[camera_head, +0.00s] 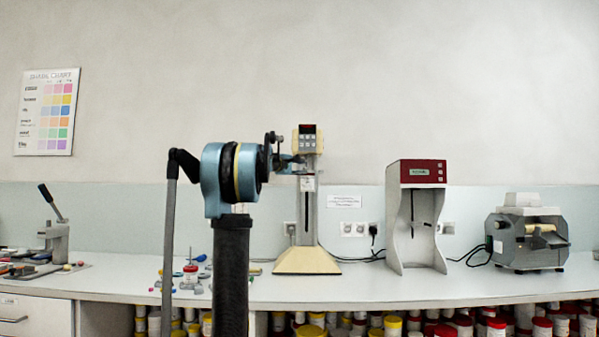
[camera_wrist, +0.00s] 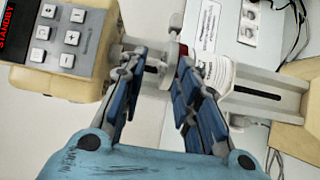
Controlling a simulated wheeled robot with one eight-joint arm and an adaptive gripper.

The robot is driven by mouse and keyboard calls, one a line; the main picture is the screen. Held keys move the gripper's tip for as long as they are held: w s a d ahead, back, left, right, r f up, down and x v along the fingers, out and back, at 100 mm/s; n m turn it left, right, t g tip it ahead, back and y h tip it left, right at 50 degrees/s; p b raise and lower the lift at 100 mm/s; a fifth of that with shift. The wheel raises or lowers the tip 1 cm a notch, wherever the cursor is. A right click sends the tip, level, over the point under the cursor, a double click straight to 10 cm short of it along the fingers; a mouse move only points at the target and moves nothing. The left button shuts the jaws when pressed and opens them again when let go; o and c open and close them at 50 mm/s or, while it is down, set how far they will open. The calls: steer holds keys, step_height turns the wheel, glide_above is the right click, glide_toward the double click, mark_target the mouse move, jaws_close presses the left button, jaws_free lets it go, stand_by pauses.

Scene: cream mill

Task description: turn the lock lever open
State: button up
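The cream mill (camera_head: 307,262) stands on the counter, with a grey column and a keypad head (camera_head: 307,139). In the wrist view the head (camera_wrist: 66,38) reads STANDBY at upper left. My gripper (camera_head: 288,160) is at the column just below the head. In the wrist view my gripper (camera_wrist: 156,66) is open, with its blue-padded fingers apart. A grey fitting on the column (camera_wrist: 158,54) lies between and beyond the fingertips. A small red part shows beside the right finger. I cannot tell which part is the lock lever, or whether a finger touches it.
A red-topped dispenser (camera_head: 416,216) and a grey roller machine (camera_head: 528,236) stand to the right on the counter (camera_head: 365,287). A lever press (camera_head: 54,228) is at far left. Small tools lie left of the mill. Cables run along the wall. Paint tubs fill the shelf below.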

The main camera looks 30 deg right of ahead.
steer(key=shift+w+d, duration=0.3)
steer(key=shift+d, duration=0.35)
steer(key=shift+c, duration=0.3)
jaws_close()
steer(key=shift+w, duration=0.1)
steer(key=shift+w+a+m+g+h, duration=0.25)
steer(key=shift+m+g, duration=0.3)
steer(key=shift+g, duration=0.3)
steer(key=shift+w+a+m+g+h, duration=0.15)
steer(key=shift+w+m+g+h, duration=0.2)
steer(key=shift+m+g, duration=0.35)
